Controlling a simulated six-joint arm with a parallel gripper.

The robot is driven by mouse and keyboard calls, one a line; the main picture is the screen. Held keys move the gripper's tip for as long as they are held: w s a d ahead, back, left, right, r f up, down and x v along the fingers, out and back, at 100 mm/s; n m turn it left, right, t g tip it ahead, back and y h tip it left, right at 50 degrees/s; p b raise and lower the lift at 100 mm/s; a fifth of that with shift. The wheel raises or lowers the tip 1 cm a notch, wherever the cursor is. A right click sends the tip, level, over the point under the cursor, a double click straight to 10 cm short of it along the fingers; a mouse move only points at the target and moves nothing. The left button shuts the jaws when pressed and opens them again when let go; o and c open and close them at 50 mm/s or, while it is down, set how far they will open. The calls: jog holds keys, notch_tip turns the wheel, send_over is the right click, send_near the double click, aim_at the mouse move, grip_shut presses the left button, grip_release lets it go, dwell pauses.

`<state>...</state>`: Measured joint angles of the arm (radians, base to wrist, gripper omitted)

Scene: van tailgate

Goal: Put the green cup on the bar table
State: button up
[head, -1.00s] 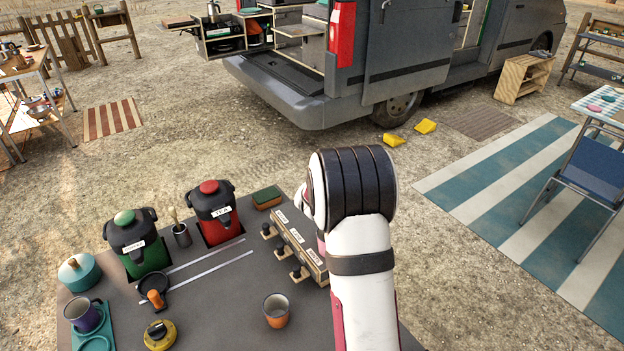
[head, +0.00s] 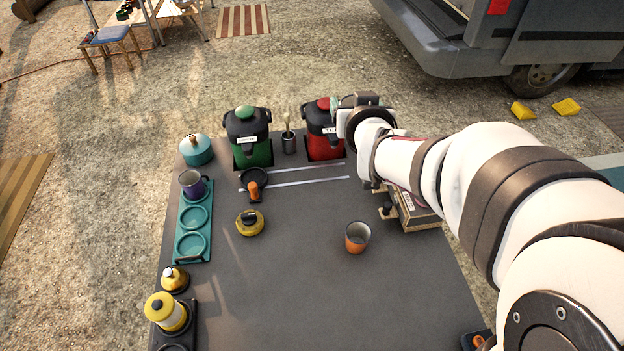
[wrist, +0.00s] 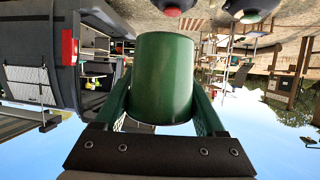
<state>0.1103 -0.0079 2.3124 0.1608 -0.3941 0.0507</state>
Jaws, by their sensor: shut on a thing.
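The green cup (wrist: 165,75) is between the two green fingers of my gripper (wrist: 162,92) in the wrist view, and the gripper is shut on it. In the head view my gripper (head: 338,104) is at the far side of the dark grey table (head: 300,285), in front of or above the red dispenser. The cup is hard to make out there. The grey table carries drink things; I cannot tell from a label whether it is the bar table.
A red dispenser (head: 318,143) and a green dispenser (head: 249,150) stand at the far edge. An orange cup (head: 357,238), a yellow-lidded pot (head: 250,223) and a teal tray (head: 194,217) holding a purple mug (head: 191,184) stand nearer. The table's front middle is clear.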

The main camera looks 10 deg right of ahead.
jog(key=shift+s+a+n+y, duration=0.3)
jog(key=shift+a+n, duration=0.1)
jog(key=shift+a, duration=0.15)
jog(key=shift+f, duration=0.1)
jog(key=d+f+n+y, duration=0.3)
jog(key=d+f, duration=0.2)
jog(key=f, duration=0.4)
jog(key=d+f+n+y, duration=0.25)
jog(key=d+f, duration=0.35)
jog(key=f, duration=0.3)
jog(key=shift+g+y, duration=0.4)
jog(key=shift+y, duration=0.05)
jog(key=w+a+f, duration=0.2)
jog(key=a, duration=0.1)
jog(key=w+a+f, duration=0.2)
jog(key=a, duration=0.1)
jog(key=w+a+f, duration=0.3)
jog(key=shift+a, duration=0.25)
notch_tip(320, 180, down, 3)
jog(key=shift+w+f, duration=0.1)
jog(key=shift+f, duration=0.4)
